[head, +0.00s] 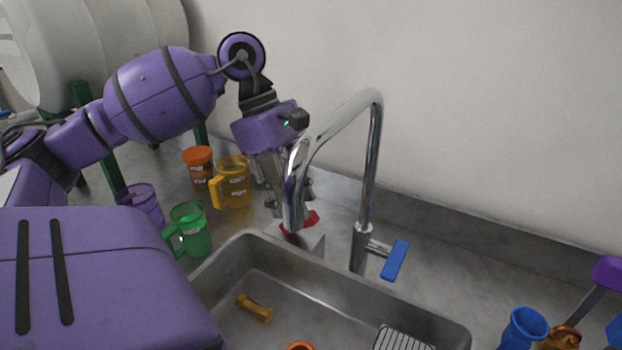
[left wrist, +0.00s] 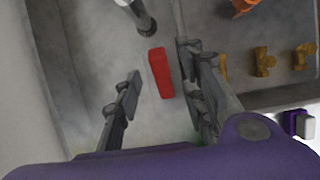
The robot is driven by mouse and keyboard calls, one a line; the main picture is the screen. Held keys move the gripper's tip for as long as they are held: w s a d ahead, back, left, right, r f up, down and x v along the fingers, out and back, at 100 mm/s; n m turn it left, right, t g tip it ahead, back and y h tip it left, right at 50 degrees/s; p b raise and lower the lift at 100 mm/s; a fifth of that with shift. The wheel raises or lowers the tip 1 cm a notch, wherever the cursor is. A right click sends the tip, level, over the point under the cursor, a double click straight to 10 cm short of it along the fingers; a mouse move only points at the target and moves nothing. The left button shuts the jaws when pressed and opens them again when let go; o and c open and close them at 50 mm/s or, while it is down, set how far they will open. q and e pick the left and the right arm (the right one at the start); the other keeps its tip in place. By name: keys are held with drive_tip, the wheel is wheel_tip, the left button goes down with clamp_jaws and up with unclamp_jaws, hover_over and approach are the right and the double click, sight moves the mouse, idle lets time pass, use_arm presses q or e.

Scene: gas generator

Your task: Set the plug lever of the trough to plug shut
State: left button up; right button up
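The red lever (head: 312,221) of the trough sits on a small metal block at the back left corner of the sink trough (head: 245,243). In the head view it is partly hidden behind the faucet spout. In the left wrist view the red lever (left wrist: 161,73) is a short bar lying between the lines of my two fingers. My left gripper (head: 287,200) points down just above the lever. Its fingers (left wrist: 160,85) are spread, one on each side of the lever, with visible gaps. Whether a finger touches the lever cannot be told. My right gripper is not in view.
A chrome faucet (head: 372,140) with a blue handle (head: 395,260) stands close to my left gripper. An orange jar (head: 198,165), a yellow mug (head: 234,184), a green mug (head: 190,230) and a purple cup (head: 143,202) stand left of it. A brass fitting (head: 254,308) lies in the trough.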

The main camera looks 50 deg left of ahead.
use_arm(q)
drive_tip(key=x, duration=0.5)
drive_tip(key=shift+f, duration=0.2)
clamp_jaws()
